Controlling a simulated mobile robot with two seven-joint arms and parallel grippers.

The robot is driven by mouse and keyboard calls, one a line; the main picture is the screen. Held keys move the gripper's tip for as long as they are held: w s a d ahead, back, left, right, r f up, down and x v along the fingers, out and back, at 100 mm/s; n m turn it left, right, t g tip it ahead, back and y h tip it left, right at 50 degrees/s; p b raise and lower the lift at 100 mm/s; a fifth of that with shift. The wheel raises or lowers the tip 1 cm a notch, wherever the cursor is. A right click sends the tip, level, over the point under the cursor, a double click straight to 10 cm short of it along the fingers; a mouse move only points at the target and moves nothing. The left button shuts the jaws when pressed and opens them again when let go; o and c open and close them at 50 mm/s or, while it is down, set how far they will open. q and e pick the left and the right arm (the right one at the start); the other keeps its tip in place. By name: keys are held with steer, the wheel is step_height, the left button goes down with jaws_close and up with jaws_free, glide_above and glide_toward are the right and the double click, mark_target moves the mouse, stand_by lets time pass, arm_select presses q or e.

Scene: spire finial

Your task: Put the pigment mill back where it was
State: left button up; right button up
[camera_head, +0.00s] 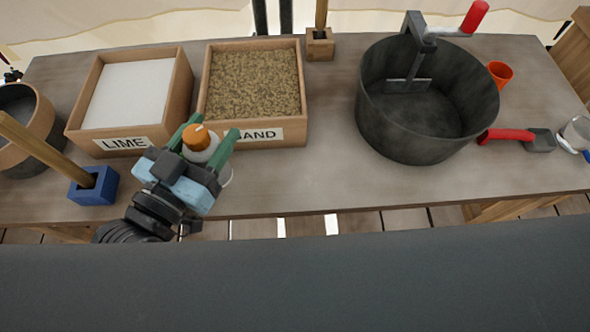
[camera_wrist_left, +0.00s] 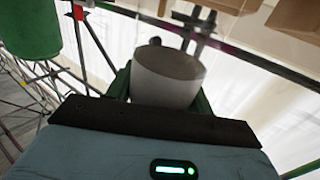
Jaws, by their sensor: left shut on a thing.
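My left gripper (camera_head: 212,129) is shut on a small pale thing with an orange top (camera_head: 196,137), which I take to be the pigment mill. It is held between the green fingers in front of the lime and sand boxes, near the table's front edge. In the left wrist view the mill shows as a pale, tapered cylinder (camera_wrist_left: 168,77) between the fingers. The gripper hides part of it in the head view. I cannot tell its exact height above the table. My right gripper is not in view.
The lime box (camera_head: 183,88) and sand box (camera_head: 302,100) stand behind the gripper. A blue block (camera_head: 94,188) holds a wooden handle at left, beside a dark tub (camera_head: 45,125). A large dark pot (camera_head: 425,135), orange cup (camera_head: 500,73) and red-handled scoop (camera_head: 508,135) are at right. The front middle is clear.

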arm_select(q)
steer(key=s+d+f+m+g+h+b, duration=0.1)
steer(key=s+d+f+m+g+h, duration=0.1)
steer(key=s+d+m+g+h, duration=0.35)
steer(key=s+d+f+m+g+h, duration=0.2)
steer(key=s, duration=0.6)
steer(key=w+d+f, duration=0.2)
steer(key=w+d, duration=0.1)
steer(key=w, duration=0.4)
steer(key=w+d+f, duration=0.2)
steer(key=w+f, duration=0.1)
steer(key=w, duration=0.4)
steer(key=shift+w+d+f+n+p, duration=0.2)
steer(key=shift+w+d+n+p, duration=0.1)
steer(key=shift+w+d+n, duration=0.1)
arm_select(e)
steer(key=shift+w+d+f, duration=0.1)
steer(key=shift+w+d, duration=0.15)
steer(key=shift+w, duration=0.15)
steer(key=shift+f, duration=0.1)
